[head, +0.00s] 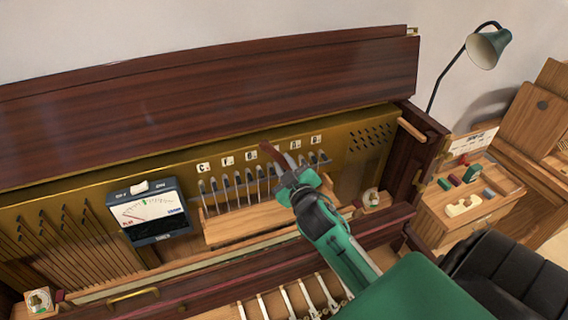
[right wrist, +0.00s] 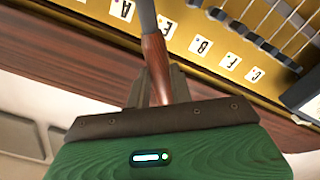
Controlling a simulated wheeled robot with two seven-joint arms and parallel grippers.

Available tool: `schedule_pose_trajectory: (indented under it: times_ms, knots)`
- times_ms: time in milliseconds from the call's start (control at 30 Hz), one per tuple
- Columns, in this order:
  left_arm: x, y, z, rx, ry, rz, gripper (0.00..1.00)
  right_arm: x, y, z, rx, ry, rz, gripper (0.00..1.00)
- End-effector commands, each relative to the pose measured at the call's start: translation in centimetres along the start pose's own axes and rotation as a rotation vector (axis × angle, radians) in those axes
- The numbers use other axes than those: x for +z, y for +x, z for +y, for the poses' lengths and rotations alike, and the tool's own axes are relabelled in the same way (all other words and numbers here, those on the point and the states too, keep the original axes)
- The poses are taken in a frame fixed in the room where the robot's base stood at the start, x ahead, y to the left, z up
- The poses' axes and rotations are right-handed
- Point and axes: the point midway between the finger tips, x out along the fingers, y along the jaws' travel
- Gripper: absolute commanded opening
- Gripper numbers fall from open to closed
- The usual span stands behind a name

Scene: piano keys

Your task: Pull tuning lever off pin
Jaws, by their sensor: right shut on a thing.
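My right gripper (head: 298,190) is shut on the tuning lever's reddish-brown wooden handle (head: 272,156), in front of the piano's open upper panel. In the right wrist view, my right gripper (right wrist: 153,90) closes around the wooden handle (right wrist: 156,58). The lever's grey shaft (right wrist: 147,14) runs out of the top of that view, so its far end is hidden. The tuning pins (head: 240,182) stand in a row below the letter cards. I cannot tell whether the lever touches a pin. My left gripper is not in view.
A tuning meter (head: 148,212) stands left of the pins. A wooden ledge (head: 225,228) runs below them. The raised lid (head: 200,95) is behind. At the right are a lamp (head: 486,48) and a wooden box (head: 460,222) with small coloured items.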

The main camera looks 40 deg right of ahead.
Motion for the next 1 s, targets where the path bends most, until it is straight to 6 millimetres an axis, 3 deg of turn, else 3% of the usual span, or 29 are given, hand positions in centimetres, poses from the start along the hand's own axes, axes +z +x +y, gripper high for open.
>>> schedule_pose_trajectory:
  times_ms: [433, 1000]
  knots:
    - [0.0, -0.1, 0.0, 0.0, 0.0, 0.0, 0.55, -0.1, -0.5, 0.1, 0.001, 0.0, 0.002, 0.0]
    - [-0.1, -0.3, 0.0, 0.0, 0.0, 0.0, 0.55, 0.0, -5.0, 0.0, 0.001, 0.0, 0.001, 0.0]
